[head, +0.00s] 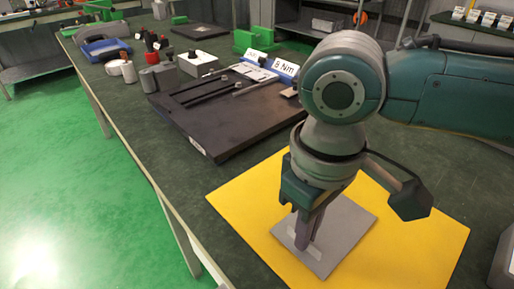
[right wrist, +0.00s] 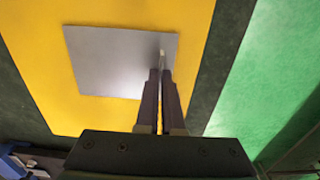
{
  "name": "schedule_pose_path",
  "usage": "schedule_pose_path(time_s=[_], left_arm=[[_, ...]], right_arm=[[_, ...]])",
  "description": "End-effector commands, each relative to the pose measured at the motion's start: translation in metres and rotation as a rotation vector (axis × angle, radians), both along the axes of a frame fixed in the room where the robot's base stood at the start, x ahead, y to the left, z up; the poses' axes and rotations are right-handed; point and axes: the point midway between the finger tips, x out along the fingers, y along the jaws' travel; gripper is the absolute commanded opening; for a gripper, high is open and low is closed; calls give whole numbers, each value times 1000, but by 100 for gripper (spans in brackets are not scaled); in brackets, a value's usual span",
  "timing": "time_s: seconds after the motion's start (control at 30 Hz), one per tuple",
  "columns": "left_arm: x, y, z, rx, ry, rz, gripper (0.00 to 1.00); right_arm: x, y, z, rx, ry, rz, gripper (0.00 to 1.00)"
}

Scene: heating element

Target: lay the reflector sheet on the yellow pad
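The reflector sheet (head: 345,222) is a thin grey square that lies over the middle of the yellow pad (head: 240,199), inside the pad's edges. I cannot tell whether it rests fully flat or is slightly raised. It also shows as a shiny grey square in the right wrist view (right wrist: 110,60), over the yellow pad (right wrist: 35,50). My right gripper (head: 303,243) points down at the sheet's near-left edge. Its fingers (right wrist: 161,72) are close together, with a small pale tab of the sheet between the tips. My left gripper is in neither view.
A dark fixture board (head: 215,130) with rails lies on the bench beyond the pad. A white box (head: 198,63), dark cylinders and a blue tool (head: 104,48) stand farther back. The bench's left edge drops to a green floor. A grey object (head: 503,265) is at the lower right.

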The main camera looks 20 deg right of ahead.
Motion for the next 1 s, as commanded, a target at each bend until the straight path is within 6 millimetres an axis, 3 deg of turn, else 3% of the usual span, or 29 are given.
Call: schedule_pose_path(time_s=[0.13,0.2,0.4,0.73,1.0], left_arm=[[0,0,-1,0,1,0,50],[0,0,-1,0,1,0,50],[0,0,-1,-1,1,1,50],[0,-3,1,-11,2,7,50],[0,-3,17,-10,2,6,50]], right_arm=[[0,0,-4,0,1,-1,0],[0,0,-3,0,0,-1,12],[0,0,-3,0,1,-1,34],[0,0,4,0,-1,0,34],[1,1,59,2,-3,1,34]])
